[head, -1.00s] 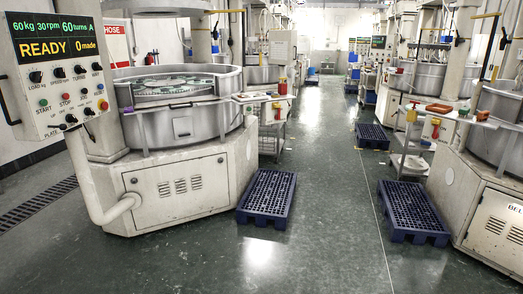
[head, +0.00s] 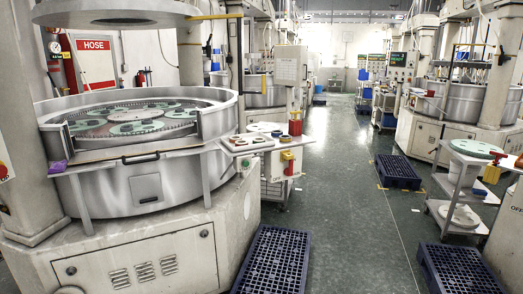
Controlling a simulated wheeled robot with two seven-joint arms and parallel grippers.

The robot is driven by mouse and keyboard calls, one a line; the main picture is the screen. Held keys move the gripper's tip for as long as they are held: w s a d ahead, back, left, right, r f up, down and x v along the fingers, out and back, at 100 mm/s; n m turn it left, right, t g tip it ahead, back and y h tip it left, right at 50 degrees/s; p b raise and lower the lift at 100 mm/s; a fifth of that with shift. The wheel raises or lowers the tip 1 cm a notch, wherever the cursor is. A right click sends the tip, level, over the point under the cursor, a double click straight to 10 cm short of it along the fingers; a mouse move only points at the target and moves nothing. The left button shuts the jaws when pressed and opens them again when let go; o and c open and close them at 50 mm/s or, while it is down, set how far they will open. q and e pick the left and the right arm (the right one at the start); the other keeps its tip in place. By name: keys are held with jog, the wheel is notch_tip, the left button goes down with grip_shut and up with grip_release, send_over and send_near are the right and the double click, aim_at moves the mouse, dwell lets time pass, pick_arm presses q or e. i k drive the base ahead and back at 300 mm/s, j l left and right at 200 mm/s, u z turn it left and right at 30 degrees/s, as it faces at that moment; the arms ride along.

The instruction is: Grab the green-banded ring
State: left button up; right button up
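I cannot make out a green-banded ring for certain. Small items lie on a side shelf (head: 262,146) at the front right of the near lapping machine (head: 150,185), too small to tell apart. Several pale green discs with openings (head: 135,128) lie on the machine's round plate, inside its grey tub. Neither of my grippers is in view.
A blue slatted pallet (head: 272,262) lies on the floor right of the machine; another blue pallet (head: 460,272) lies at the lower right. A cart (head: 462,190) carrying a green disc (head: 477,148) stands at the right. The aisle floor (head: 345,210) between is clear.

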aim_at(256, 139)
jog(key=i+z, duration=0.3)
jog(key=i+j+z, duration=0.15)
jog(key=z, duration=0.2)
jog(key=i+j+z, duration=0.2)
jog(key=z, duration=0.2)
jog(key=i+j+z, duration=0.15)
jog(key=z, duration=0.2)
jog(key=j, duration=0.1)
